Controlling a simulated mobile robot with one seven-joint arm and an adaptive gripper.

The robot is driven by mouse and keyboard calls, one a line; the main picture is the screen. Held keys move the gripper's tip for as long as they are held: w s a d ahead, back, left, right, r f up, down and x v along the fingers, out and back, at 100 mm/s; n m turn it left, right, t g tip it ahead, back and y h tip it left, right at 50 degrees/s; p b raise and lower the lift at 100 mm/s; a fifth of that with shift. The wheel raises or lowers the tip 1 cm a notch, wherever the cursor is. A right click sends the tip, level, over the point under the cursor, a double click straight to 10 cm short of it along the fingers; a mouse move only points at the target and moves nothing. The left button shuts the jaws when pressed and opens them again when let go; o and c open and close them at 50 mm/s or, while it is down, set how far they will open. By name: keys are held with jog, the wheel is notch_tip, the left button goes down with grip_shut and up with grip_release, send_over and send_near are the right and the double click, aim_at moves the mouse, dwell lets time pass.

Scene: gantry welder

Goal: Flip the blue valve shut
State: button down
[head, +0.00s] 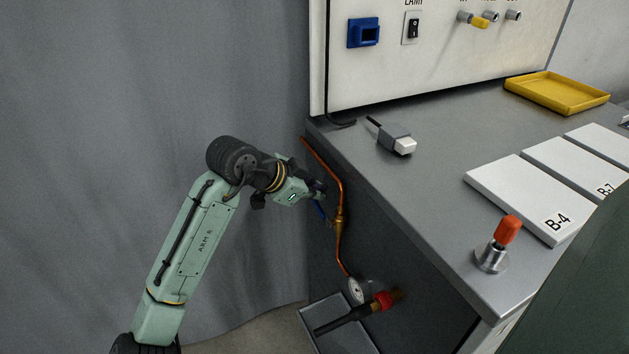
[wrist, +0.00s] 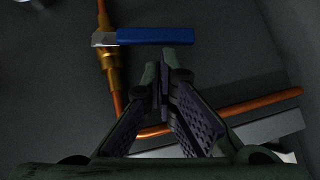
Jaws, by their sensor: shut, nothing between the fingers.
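The blue valve lever (wrist: 155,37) lies across the copper pipe in the wrist view, roughly at right angles to it. Its metal end sits at the brass valve body (wrist: 109,65). In the head view the brass body (head: 340,219) is on the bench's side, with the blue lever (head: 320,211) partly seen at its left. My gripper (wrist: 162,72) is shut and empty, its fingertips just below the lever's middle in the wrist view. I cannot tell whether they touch it. In the head view my gripper (head: 318,190) is near the lever, its tips hard to make out.
The bench top (head: 420,185) holds a grey connector (head: 396,137) and white plates (head: 527,195). A grey curtain hangs left.

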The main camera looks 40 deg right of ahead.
jog(key=shift+f, duration=0.1)
jog(key=shift+w+d+f+b, duration=0.15)
jog(key=shift+w+f+b, duration=0.35)
jog(key=shift+w+f, duration=0.25)
jog(key=shift+r, duration=0.15)
